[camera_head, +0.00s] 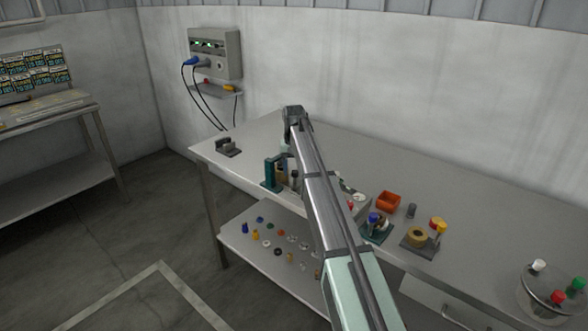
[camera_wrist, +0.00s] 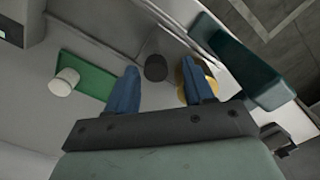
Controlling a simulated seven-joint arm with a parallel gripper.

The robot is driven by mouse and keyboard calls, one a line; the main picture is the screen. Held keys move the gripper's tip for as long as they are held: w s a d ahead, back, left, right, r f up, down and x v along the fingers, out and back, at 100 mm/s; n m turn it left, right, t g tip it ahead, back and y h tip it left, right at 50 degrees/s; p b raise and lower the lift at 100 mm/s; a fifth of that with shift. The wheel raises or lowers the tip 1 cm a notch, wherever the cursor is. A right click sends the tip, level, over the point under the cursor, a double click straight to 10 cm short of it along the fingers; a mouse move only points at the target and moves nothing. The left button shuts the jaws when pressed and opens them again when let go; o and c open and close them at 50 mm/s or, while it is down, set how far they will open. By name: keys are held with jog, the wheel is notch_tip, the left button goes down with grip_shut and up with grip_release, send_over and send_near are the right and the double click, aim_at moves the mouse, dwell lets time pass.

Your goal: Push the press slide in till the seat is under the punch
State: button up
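The teal press (camera_head: 271,173) stands near the front edge of the table, just left of my arm. Its teal upper part also fills the right of the wrist view (camera_wrist: 236,58). My gripper (camera_wrist: 160,86) has its two blue fingers apart, with nothing held between them. A dark round piece (camera_wrist: 155,68) shows beyond the gap, and a tan-yellow round part (camera_wrist: 184,88) is partly behind the right finger. A flat green plate (camera_wrist: 95,80) bearing a white cylinder (camera_wrist: 64,82) lies left of the fingers. I cannot tell which piece is the slide or seat. My arm hides part of this area in the head view.
A dark block (camera_head: 228,147) stands at the table's left end. An orange bin (camera_head: 388,201), small fixtures (camera_head: 418,238) and a round tray (camera_head: 548,297) are to the right. A lower shelf (camera_head: 241,249) holds several small parts. The table's back strip is clear.

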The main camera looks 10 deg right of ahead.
jog(key=shift+r, duration=0.1)
notch_tip(320, 180, up, 14)
jog(key=shift+f, duration=0.2)
dwell(0.4)
